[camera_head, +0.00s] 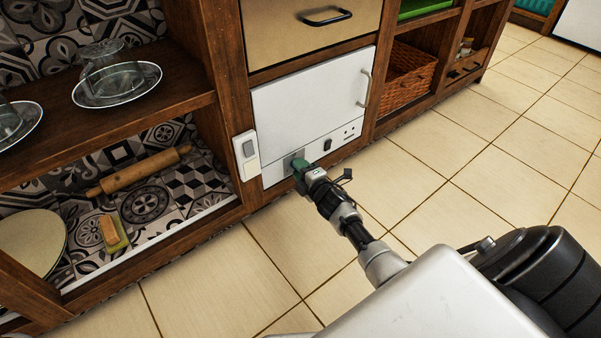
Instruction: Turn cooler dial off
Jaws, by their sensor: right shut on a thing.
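The cooler (311,105) is a white-fronted unit set into the wooden shelving, with a vertical handle at its upper right. Its lower panel (333,142) carries a dark switch and small marks. My right gripper (300,167) is at the lower left of this panel, with its green fingertips against the front. It is shut on the dial, which the fingers mostly hide, so the dial's angle cannot be told. My left gripper is not in view.
A white wall switch (246,156) sits on the wooden post just left of the cooler. Open shelves at left hold glass plates (117,84), a rolling pin (139,171) and a sponge. A wicker basket (407,77) is at right. The tiled floor (440,170) is clear.

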